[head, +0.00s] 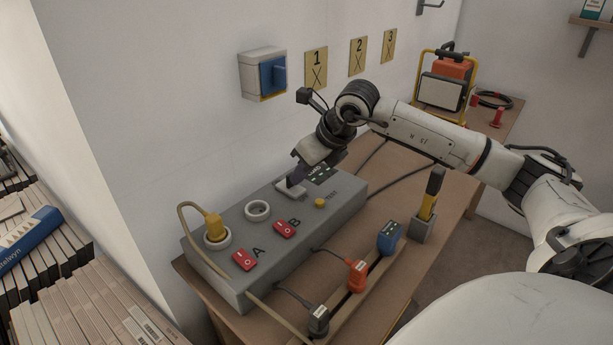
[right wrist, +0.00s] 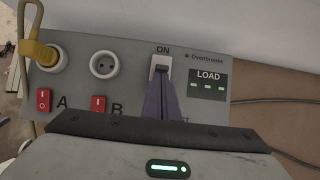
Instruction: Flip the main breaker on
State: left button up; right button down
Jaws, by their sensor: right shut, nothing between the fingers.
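The grey power box (head: 215,262) lies on the wooden bench. Its main breaker (head: 288,193) is a pale switch plate on the top face, marked ON above it in the right wrist view (right wrist: 158,63). My right gripper (head: 295,180) is shut and empty, its purple fingertips (right wrist: 162,82) right at the breaker. The fingers hide the breaker's lower part, so I cannot tell the lever's position or whether they touch it. The LOAD panel (right wrist: 208,84) beside it shows small green marks. My left gripper is out of view.
A yellow plug (head: 214,226) fills one socket; the other socket (head: 257,211) is empty. Red rockers A (head: 244,260) and B (head: 284,229) and a yellow button (head: 320,202) are nearby. Orange (head: 356,275), blue (head: 390,237) and black (head: 318,320) plugs stand in front.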

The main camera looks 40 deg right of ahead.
jog(key=shift+w+r, duration=0.25)
jog(key=shift+w, duration=0.2)
jog(key=shift+a, duration=0.1)
pick_arm(q)
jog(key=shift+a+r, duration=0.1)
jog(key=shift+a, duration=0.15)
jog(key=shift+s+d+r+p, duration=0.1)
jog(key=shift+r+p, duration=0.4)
jog(key=shift+p, duration=0.05)
pick_arm(e)
jog(key=shift+r, duration=0.75)
